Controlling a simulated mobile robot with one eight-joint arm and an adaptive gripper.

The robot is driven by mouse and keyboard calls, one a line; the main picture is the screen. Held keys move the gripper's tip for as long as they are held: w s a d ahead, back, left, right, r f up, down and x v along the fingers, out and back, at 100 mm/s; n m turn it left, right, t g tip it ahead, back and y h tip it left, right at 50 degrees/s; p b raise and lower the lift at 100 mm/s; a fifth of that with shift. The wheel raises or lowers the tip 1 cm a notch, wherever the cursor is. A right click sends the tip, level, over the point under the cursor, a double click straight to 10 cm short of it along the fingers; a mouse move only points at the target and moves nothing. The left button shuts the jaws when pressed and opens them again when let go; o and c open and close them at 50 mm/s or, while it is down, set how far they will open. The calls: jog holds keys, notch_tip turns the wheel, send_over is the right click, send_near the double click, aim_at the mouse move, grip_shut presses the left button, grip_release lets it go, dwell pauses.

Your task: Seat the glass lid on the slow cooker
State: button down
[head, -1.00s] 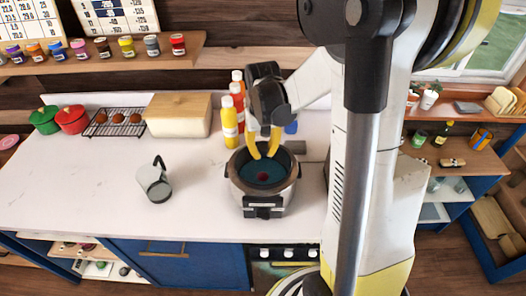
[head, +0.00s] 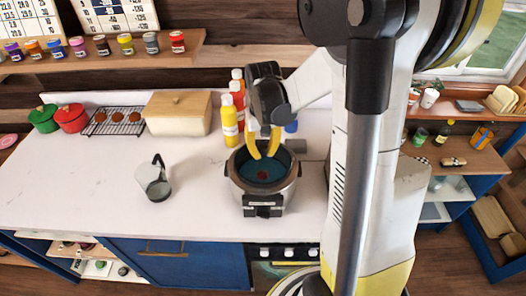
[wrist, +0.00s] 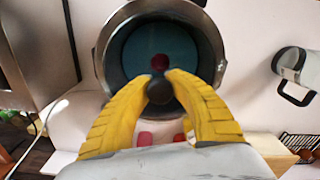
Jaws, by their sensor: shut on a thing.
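The slow cooker (head: 263,205) stands on the white counter, a silver and dark pot with its control panel at the front. In the wrist view its rim (wrist: 104,50) is round and open towards me. My gripper (head: 265,152) points down over it, and in the wrist view its yellow fingertips (wrist: 160,84) are closed around a dark round knob (wrist: 160,92), which looks like the glass lid's. The lid's clear glass is hard to make out, so I cannot tell whether its edge touches the rim. A teal round area with a dark red spot shows within the rim.
Yellow and red bottles (head: 229,120) stand close behind the cooker. A grey pitcher (head: 154,180) stands to the left. A wooden-lidded box (head: 178,115), a rack (head: 115,122) and red and green pots (head: 70,119) line the back. The counter's front left is clear.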

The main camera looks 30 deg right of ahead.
jog(key=shift+f, duration=0.1)
dwell(0.3)
jog(key=c, duration=1.2)
grip_release()
jog(key=shift+r+p, duration=2.35)
jog(key=shift+r, duration=1.2)
jog(key=shift+f, duration=0.1)
